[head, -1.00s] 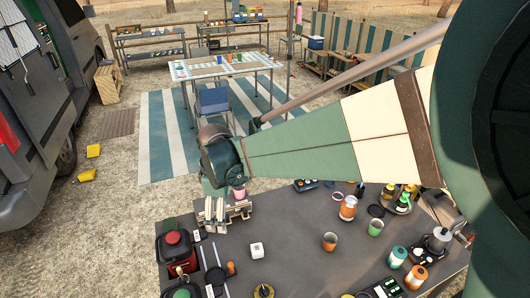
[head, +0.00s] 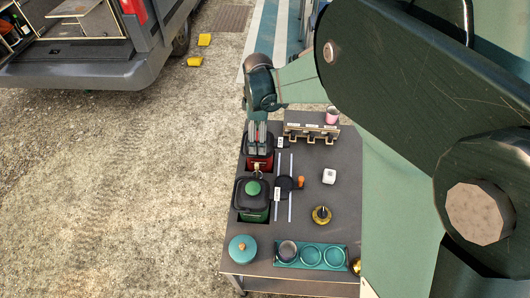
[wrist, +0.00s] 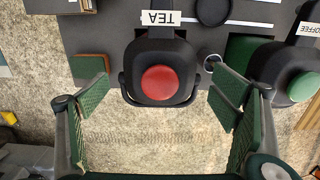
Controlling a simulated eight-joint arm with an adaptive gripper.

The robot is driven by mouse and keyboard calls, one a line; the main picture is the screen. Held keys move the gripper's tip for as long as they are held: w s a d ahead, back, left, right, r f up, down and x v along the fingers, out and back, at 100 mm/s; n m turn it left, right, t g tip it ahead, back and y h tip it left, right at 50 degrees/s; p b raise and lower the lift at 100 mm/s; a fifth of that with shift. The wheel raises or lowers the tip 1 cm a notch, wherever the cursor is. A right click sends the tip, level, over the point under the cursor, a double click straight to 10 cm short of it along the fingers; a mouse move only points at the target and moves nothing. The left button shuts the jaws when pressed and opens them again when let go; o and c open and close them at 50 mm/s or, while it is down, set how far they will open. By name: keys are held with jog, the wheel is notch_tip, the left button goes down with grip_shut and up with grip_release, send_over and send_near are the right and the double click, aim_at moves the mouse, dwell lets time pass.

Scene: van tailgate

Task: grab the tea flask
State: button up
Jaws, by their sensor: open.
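The tea flask has a dark lid with a red round top in the wrist view (wrist: 160,83), beside a label reading TEA. In the head view its red body (head: 260,163) shows below my gripper (head: 258,140), which partly hides it. In the wrist view my open gripper (wrist: 160,100) has one green-padded finger on each side of the flask's lid, with nothing held. I cannot tell how far the fingertips are above it.
A green-topped flask (wrist: 300,88) by a COFFEE label stands close on the right in the wrist view; it is nearer in the head view (head: 253,188). A teal pot (head: 243,248), a ring tray (head: 312,256), a white cube (head: 328,176) and a rack (head: 312,128) share the table.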

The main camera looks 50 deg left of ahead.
aim_at(265, 158)
jog(key=shift+f, duration=1.3)
jog(key=shift+f, duration=2.6)
jog(key=shift+c, duration=0.7)
jog(key=c, duration=1.3)
jog(key=shift+r, duration=0.25)
